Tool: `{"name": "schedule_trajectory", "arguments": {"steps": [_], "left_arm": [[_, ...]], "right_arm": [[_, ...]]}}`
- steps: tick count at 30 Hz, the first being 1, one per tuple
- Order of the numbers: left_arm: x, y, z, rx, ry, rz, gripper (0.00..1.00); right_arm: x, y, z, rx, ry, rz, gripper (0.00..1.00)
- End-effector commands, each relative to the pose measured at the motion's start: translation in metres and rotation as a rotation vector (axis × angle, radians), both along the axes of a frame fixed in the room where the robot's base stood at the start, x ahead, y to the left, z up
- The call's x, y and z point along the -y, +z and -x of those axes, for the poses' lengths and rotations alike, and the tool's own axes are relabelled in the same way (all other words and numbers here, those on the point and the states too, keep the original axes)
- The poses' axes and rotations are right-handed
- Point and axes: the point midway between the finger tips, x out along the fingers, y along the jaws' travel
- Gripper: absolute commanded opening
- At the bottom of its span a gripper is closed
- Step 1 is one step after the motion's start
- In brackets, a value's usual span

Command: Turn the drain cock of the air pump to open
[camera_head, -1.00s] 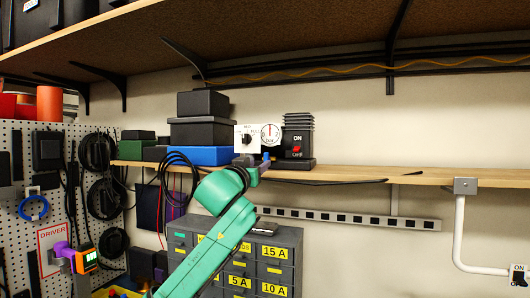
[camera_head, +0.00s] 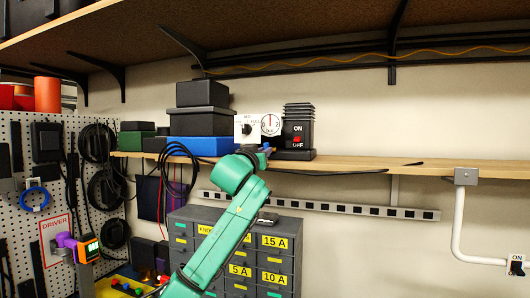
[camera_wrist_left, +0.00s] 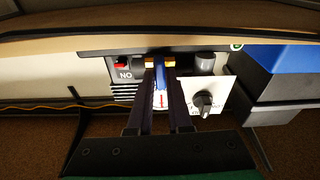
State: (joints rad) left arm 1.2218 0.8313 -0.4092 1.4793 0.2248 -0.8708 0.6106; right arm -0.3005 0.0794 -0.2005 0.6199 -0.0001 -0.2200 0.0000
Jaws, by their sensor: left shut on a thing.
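The air pump stands on the wooden shelf, with a black body (camera_head: 298,135), a red ON/OFF switch, a round gauge (camera_head: 270,124) and a white panel with a black knob (camera_head: 247,128). My left gripper (camera_head: 262,153) is at the pump's low front, below the gauge. In the left wrist view, where the pump appears upside down, my left gripper (camera_wrist_left: 160,64) is shut on a small blue part (camera_wrist_left: 160,74), which appears to be the drain cock. The fingers hide much of it, so its angle cannot be told. My right gripper is in no view.
Black boxes (camera_head: 202,94) and a blue box (camera_head: 202,146) stand left of the pump. The shelf (camera_head: 420,172) is mostly clear to the right, apart from a black cable. Grey drawers (camera_head: 275,226) are below. A pegboard (camera_head: 60,165) with coiled cables is at left.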

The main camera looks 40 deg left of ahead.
Motion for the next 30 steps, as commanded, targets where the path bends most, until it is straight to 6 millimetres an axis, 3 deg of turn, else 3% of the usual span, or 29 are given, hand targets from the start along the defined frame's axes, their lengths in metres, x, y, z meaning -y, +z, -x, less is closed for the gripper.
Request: {"name": "schedule_trajectory", "arguments": {"steps": [6, 15, 21, 30], "left_arm": [[0.0023, -0.0015, -0.0009, 0.105, -0.005, 0.299, 0.0], [0.0017, 0.0003, -0.0005, 0.125, -0.003, 0.356, 0.0], [0.0035, 0.0018, -0.0014, 0.239, -0.004, 0.691, 0.0], [0.0036, 0.0025, -0.0012, 0.263, -0.003, 0.757, 0.0]], "right_arm": [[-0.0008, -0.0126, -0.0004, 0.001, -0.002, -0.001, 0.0], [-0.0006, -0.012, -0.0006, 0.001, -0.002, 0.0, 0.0], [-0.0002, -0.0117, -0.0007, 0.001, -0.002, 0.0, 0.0], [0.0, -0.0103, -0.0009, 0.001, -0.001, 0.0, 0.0]]}}
